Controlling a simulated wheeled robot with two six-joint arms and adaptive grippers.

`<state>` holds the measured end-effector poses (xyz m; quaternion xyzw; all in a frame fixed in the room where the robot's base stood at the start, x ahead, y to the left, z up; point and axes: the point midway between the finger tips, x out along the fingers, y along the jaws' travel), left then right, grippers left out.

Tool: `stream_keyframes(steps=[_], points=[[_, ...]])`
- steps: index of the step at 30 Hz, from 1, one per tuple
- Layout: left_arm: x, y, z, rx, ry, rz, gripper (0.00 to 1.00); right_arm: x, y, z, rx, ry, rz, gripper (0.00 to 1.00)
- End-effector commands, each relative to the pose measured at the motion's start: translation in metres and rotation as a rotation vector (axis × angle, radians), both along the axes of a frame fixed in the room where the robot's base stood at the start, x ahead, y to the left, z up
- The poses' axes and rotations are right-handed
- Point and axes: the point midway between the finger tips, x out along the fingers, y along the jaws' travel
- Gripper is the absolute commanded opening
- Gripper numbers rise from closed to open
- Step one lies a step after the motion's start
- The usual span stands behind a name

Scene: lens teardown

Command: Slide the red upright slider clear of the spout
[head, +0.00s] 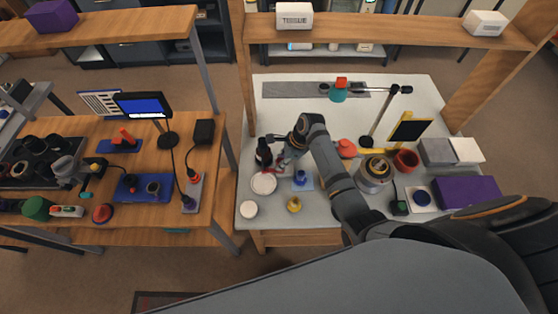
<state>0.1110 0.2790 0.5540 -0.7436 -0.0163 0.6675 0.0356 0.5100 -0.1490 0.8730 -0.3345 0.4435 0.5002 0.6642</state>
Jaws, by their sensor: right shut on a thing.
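My right gripper (281,157) reaches in from the right over the white table and points down and left. It is shut on what looks like the red upright slider (281,168), which shows only as small red patches at the fingertips. A dark bottle-like thing (263,153) stands upright just left of the fingers. I cannot make out the spout, nor whether the slider touches it; the gripper and wrist hide part of this spot. My left gripper is not in view.
A white dish (263,184) lies just in front of the gripper, with a blue pad (302,180) to its right. A yellow item (294,204) and a white round lid (249,209) are nearer the front. A teal bottle (338,95) stands at the back.

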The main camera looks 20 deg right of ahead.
Motion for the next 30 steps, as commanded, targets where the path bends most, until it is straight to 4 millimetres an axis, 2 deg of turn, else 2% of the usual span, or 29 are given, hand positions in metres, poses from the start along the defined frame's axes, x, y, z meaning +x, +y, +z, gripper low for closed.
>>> stream_keyframes(steps=[1, 4, 12, 13, 18, 26, 30], points=[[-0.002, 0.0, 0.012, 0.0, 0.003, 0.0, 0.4, -0.003, -0.008, 0.005, -0.004, 0.004, -0.001, 0.0], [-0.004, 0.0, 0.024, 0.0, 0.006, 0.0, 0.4, -0.007, -0.022, 0.005, -0.005, 0.005, -0.001, 0.0], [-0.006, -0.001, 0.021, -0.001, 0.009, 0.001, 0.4, -0.007, -0.025, 0.0, -0.001, 0.001, -0.001, 0.0], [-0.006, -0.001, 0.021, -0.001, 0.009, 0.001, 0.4, -0.007, -0.025, 0.0, -0.001, 0.001, -0.001, 0.2], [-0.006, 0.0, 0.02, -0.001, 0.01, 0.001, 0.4, -0.007, -0.024, 0.0, -0.001, 0.001, -0.001, 0.41], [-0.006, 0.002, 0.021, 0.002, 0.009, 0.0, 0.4, -0.007, -0.025, 0.001, -0.001, 0.001, -0.001, 0.41], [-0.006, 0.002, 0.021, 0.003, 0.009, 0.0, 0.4, -0.007, -0.029, 0.012, -0.002, -0.003, 0.0, 0.41]])
